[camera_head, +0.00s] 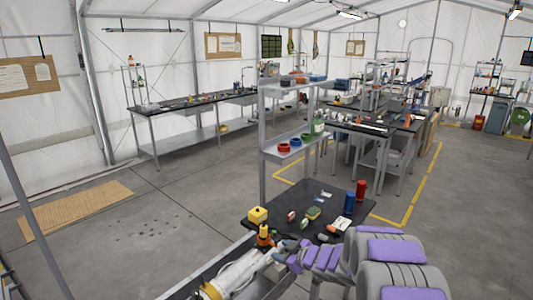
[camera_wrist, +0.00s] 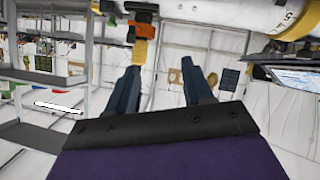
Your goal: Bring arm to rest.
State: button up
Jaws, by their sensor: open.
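My gripper (camera_head: 284,248) is at the lower middle of the head view, at the end of my grey and purple arm. It is beside the front left part of a black-topped table (camera_head: 285,207). In the wrist view my gripper (camera_wrist: 163,80) shows two dark blue fingers spread apart. The gap between them is empty, with only the far tent wall behind.
A white cylinder with yellow bands (camera_head: 238,274) and an orange-yellow fitting (camera_head: 265,236) lie close to my gripper. The table holds a yellow block (camera_head: 257,215), a blue can (camera_head: 349,203) and a red can (camera_head: 361,190). Open floor (camera_head: 170,215) lies left.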

jog(key=s+d+r+m+h, duration=0.4)
jog(key=d+r+h, duration=0.25)
jog(key=d, duration=0.35)
jog(key=s+d+r+m+g+h+b, duration=0.1)
jog(key=s+d+m+h, duration=0.15)
jog(key=s, duration=0.45)
jog(key=s+d+r+m+g+h+b, duration=0.1)
jog(key=s+d+m+g, duration=0.15)
jog(key=s, duration=0.45)
jog(key=s+a+m+g, duration=0.1)
jog(key=s+a+g, duration=0.1)
jog(key=s, duration=0.9)
jog(key=s+a+m+g+y, duration=0.1)
jog(key=s+a+g, duration=0.1)
jog(key=s, duration=1)
jog(key=s+a+g+y, duration=0.1)
jog(key=s+g, duration=0.3)
jog(key=s, duration=0.8)
jog(key=shift+s+a+f+m+b, duration=0.15)
jog(key=shift+a+f+m+b, duration=0.2)
jog(key=shift+a, duration=0.5)
